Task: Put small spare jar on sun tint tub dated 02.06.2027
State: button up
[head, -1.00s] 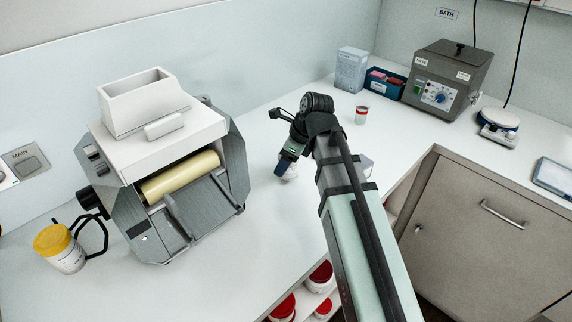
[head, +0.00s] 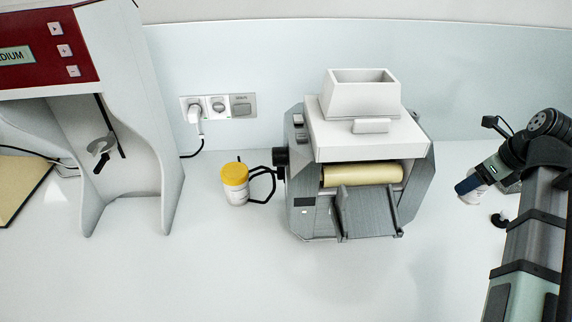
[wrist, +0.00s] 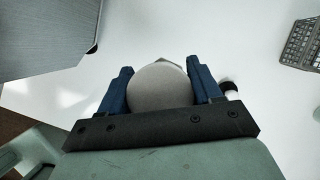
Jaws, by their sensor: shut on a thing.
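My gripper (head: 468,189) is at the right of the head view, just right of the mill. In the wrist view its two blue fingers (wrist: 160,82) are shut on a round, pale jar (wrist: 160,86), seen from above. A white tub with a yellow lid (head: 235,184) stands left of the mill, far from my gripper. Its label is too small to read.
The grey and white mill (head: 362,150) with a cream roller stands between my gripper and the yellow-lidded tub. A black bent handle (head: 263,184) sticks out beside the tub. A red and white machine (head: 90,100) stands at left. The front worktop is clear.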

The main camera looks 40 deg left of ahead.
jog(key=w+a+r, duration=0.3)
jog(key=a+r, duration=0.1)
jog(key=a, duration=0.4)
jog(key=w+a+r, duration=0.2)
jog(key=a+r, duration=0.3)
jog(key=a, duration=0.3)
jog(key=w+a+r, duration=0.3)
jog(key=a+r, duration=0.1)
jog(key=a, duration=0.5)
jog(key=s+a+r+n, duration=0.1)
jog(key=s+a+r, duration=0.1)
jog(key=s+a, duration=0.45)
jog(key=s+a+r, duration=0.3)
jog(key=s+a, duration=0.3)
jog(key=a, duration=0.1)
jog(key=n+g, duration=0.2)
jog(key=n, duration=0.3)
send_over(225, 166)
jog(key=d, duration=0.2)
jog(key=shift+w+d+f, duration=0.1)
jog(key=shift+w+f, duration=0.05)
jog(key=shift+f, duration=8.7)
jog(key=shift+f, duration=0.1)
